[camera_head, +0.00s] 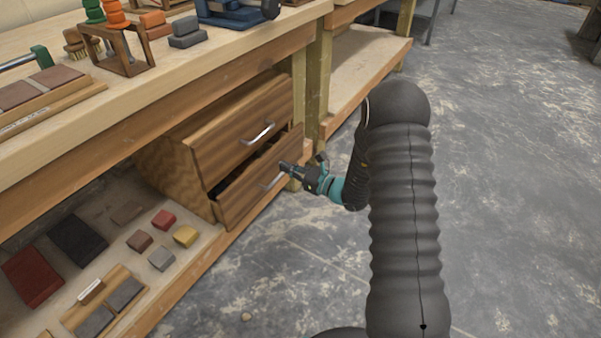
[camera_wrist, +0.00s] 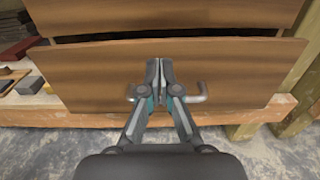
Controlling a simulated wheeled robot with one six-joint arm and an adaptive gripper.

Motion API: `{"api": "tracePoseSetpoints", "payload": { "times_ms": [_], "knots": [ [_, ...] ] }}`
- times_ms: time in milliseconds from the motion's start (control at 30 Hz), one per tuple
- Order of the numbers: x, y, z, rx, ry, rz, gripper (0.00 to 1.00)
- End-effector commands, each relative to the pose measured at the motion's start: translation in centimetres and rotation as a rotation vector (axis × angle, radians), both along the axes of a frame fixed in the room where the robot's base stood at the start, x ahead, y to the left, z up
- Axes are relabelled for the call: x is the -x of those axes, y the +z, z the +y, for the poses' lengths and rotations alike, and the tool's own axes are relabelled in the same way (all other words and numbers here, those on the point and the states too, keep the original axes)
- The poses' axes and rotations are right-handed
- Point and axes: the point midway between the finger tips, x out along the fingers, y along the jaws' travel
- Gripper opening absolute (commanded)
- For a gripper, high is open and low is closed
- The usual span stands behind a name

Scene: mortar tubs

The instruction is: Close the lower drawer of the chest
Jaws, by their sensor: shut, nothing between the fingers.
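The wooden chest (camera_head: 168,172) stands on the low shelf under the workbench. Its upper drawer (camera_head: 228,130) looks shut. Its lower drawer (camera_head: 236,203) is part-way out, with a dark gap above its front; the lower drawer front also shows in the wrist view (camera_wrist: 92,80). The lower drawer's metal handle (camera_wrist: 196,98) is a horizontal bar. My gripper (camera_head: 286,168) is at the lower drawer front by the handle. In the wrist view my gripper (camera_wrist: 157,66) has its fingers together with nothing between them, in front of the handle. I cannot tell whether the fingertips touch the drawer.
Several coloured blocks (camera_head: 164,219) lie on the low shelf left of the chest. A wooden post (camera_head: 318,85) stands right of the chest. The workbench top (camera_head: 200,75) overhangs the chest. The grey floor (camera_head: 500,180) to the right is open.

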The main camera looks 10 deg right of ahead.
Motion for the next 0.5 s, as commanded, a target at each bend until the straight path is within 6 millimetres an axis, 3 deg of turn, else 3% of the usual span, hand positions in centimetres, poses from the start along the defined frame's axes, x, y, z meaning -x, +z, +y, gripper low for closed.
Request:
{"api": "tracePoseSetpoints", "payload": {
  "times_ms": [200, 500],
  "knots": [
    [-2.1, 0.1, 2.9, -0.001, 0.002, -0.001, 0.00],
    [-3.3, 0.1, 4.3, 0.000, 0.000, 0.000, 0.00]
  ]
}}
